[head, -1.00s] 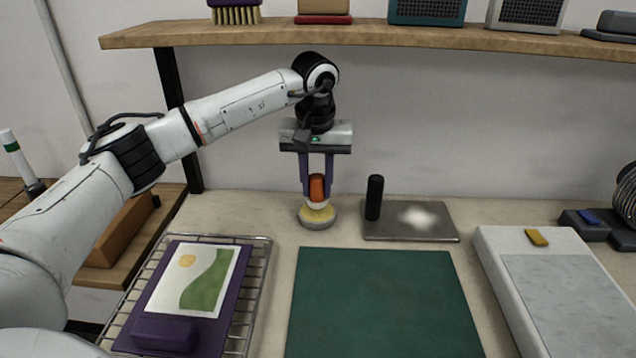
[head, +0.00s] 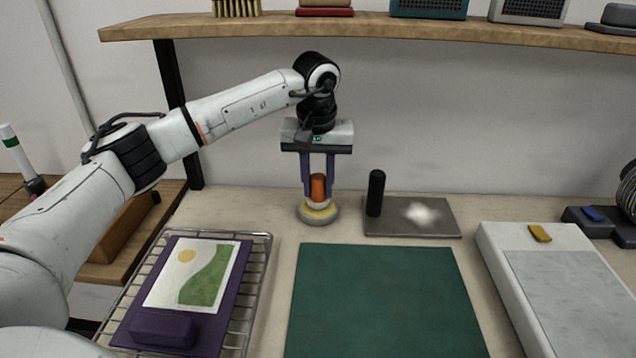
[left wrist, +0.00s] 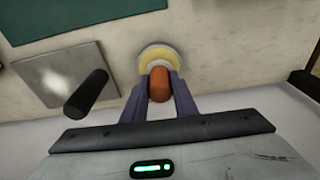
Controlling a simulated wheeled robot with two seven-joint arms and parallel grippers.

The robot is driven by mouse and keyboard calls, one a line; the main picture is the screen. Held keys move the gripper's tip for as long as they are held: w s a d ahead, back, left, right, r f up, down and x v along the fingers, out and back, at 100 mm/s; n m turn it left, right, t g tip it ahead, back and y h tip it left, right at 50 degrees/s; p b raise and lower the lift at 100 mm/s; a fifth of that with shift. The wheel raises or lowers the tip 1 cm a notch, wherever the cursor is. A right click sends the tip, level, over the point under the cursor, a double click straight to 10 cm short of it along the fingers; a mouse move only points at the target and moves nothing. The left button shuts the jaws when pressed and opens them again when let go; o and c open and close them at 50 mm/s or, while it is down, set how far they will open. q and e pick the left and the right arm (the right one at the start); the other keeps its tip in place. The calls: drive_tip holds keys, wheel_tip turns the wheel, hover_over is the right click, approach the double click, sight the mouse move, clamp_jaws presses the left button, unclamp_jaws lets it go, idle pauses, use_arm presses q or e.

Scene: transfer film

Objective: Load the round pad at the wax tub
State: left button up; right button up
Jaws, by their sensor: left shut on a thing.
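The round pad has an orange handle (head: 318,187) and a pale round base. My left gripper (head: 318,196) is shut on the handle, with its purple fingers pointing down on either side. The pad stands upright at the wax tub (head: 306,219), a low round grey tub with yellow wax. The base covers part of the yellow; whether it presses on the wax or hovers just above is hard to tell. The wax tub also shows in the left wrist view (left wrist: 147,54), beyond the orange handle (left wrist: 160,84). My right gripper is not in view.
Right of the tub lies a grey metal plate (head: 440,214) with a white powdery patch and an upright black handle (head: 376,192). A green mat (head: 385,300) lies in front. A wire rack (head: 262,250) holds a purple board with a picture (head: 205,275). A white slab-topped box (head: 500,245) stands right.

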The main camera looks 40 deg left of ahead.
use_arm(q)
drive_tip(key=shift+f, duration=0.45)
drive_tip(key=shift+f, duration=0.1)
idle(1.6)
